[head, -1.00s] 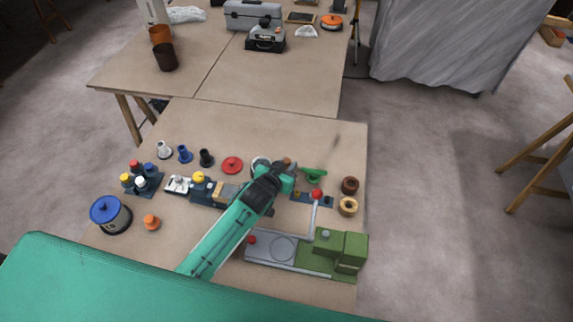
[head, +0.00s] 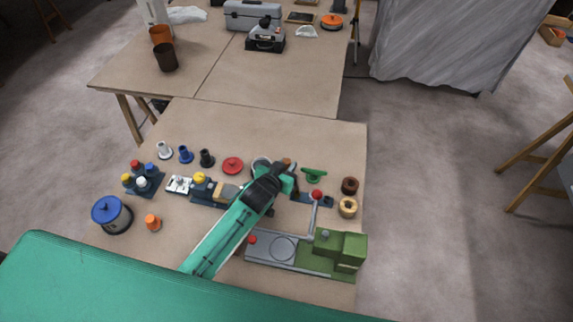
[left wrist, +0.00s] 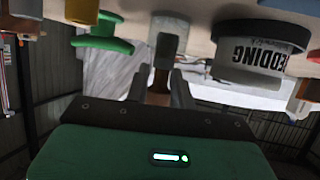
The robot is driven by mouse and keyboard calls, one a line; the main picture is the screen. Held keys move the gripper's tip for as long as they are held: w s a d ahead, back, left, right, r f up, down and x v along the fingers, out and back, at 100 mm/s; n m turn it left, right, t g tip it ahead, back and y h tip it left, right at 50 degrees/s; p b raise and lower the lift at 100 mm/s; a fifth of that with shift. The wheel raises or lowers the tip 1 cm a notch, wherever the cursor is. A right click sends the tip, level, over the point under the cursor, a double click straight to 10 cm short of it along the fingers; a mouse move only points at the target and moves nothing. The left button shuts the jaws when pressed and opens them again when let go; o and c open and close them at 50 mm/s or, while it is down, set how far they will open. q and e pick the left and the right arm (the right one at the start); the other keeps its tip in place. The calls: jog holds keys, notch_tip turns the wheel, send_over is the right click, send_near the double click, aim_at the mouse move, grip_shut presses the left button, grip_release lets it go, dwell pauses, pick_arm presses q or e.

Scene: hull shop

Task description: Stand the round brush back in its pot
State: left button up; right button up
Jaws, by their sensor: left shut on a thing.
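My left gripper (head: 287,170) is low over the middle of the near bench, its arm reaching in from the lower left. In the left wrist view the gripper (left wrist: 160,90) is shut on the round brush (left wrist: 165,52), which shows a brown handle and a pale grey band. Its far end reaches up the picture towards the bench top; I cannot tell whether it touches. A pale pot with a dark rim and black lettering (left wrist: 250,75) is beside the brush, apart from it. The pot (head: 259,162) is partly hidden behind the gripper in the head view. My right gripper is not in view.
A green piece (head: 314,174) stands just right of the gripper, and a red disc (head: 232,165) left of the pot. A green machine with a red-knobbed crank (head: 340,250) is nearer, beside my arm. The bench's back strip is clear.

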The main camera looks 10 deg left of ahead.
pick_arm(q)
jog(key=shift+f+b, duration=0.35)
jog(key=shift+f, duration=0.25)
dwell(0.4)
jog(key=o, duration=0.7)
